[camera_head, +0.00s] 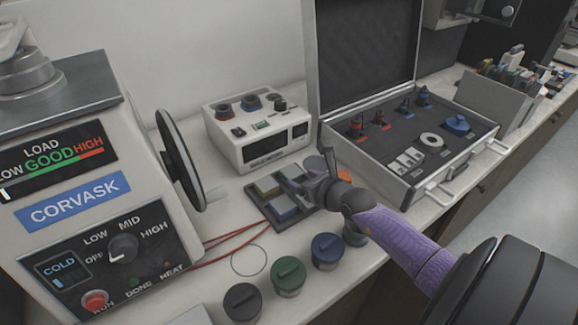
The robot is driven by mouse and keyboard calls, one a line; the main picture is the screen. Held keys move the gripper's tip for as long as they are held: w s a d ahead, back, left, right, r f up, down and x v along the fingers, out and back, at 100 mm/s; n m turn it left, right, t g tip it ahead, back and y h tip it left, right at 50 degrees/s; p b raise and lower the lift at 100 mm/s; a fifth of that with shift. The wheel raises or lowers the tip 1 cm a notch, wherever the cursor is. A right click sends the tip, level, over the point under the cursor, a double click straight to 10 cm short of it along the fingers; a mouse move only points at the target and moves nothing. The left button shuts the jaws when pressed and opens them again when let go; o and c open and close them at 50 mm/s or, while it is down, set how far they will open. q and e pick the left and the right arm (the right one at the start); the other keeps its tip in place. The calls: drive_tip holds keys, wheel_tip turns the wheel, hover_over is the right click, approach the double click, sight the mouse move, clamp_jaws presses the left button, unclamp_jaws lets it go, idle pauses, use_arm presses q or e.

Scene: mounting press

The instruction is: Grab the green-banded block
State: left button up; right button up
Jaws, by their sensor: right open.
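My right gripper (308,178) is open above the right part of a dark tray (262,208). Its arm comes in from the lower right. The tray holds small pale blocks in compartments. A block with a yellowish top (267,186) sits at the back left and a block with a bluish top (287,213) at the front. I cannot make out a green band on any block; the gripper covers part of the tray. My left gripper is not in view.
A press labelled CORVASK (75,200) with a handwheel (180,160) stands at left. Black (242,301), green (289,275) and blue (326,250) lidded jars stand in front. A white control box (258,130) is behind the tray. An open case (400,170) stands right. Red cables cross the bench.

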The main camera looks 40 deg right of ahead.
sight(294, 173)
drive_tip(key=b+x, duration=0.3)
drive_tip(key=x, duration=0.2)
drive_tip(key=shift+w+d, duration=0.1)
drive_tip(key=shift+w, duration=0.15)
drive_tip(key=shift+r, duration=0.15)
drive_tip(key=c, duration=0.9)
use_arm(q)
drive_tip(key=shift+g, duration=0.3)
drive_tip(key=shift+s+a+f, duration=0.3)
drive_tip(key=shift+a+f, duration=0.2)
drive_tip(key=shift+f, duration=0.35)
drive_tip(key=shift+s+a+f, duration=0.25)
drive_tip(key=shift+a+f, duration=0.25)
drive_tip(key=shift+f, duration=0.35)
use_arm(e)
clamp_jaws()
